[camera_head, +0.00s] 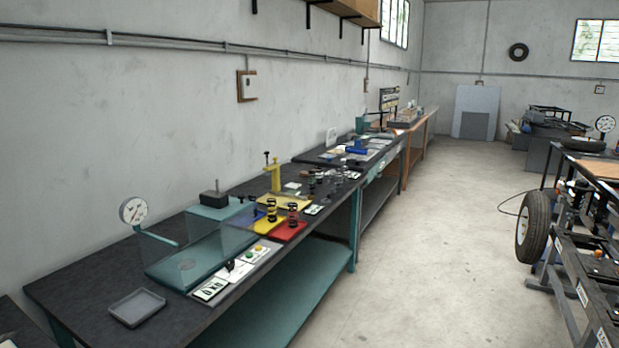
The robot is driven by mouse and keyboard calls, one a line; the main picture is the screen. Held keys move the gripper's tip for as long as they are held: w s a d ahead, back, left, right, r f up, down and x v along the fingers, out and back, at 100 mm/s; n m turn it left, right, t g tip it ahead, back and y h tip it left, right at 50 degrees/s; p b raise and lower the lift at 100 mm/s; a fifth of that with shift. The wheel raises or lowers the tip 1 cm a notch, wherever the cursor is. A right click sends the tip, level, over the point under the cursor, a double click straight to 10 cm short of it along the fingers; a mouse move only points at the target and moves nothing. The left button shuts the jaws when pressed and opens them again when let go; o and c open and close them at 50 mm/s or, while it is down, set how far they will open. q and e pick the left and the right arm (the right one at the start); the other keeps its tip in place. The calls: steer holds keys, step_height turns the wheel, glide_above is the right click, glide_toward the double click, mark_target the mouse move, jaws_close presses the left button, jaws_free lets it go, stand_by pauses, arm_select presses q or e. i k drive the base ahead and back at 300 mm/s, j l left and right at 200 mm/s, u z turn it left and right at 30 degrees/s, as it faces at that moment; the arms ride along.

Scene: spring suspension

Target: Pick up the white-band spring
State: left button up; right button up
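Two dark coil springs stand upright on the long workbench to the left. One spring (272,211) is on a yellow mat (262,225), and the other spring (293,215) is on a red mat (289,233). Both look to have coloured parts, but they are too small for me to make out a white band. Several small dark parts (313,186) stand farther along the bench, and I cannot tell whether any is a spring. Neither of my grippers is in view.
The dark workbench (90,290) carries a grey tray (137,307), a dial gauge (133,210), a clear-walled teal fixture (190,262) and a yellow press (273,175). The floor (420,240) is open. A wheeled rack with a tyre (534,227) stands right.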

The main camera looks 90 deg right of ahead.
mark_target(320, 183)
steer(key=z, duration=2.9)
steer(key=i+l+z, duration=0.4)
steer(key=i, duration=0.65)
steer(key=i+z, duration=0.35)
steer(key=i, duration=1.55)
steer(key=i+l+u, duration=0.1)
steer(key=i, duration=0.75)
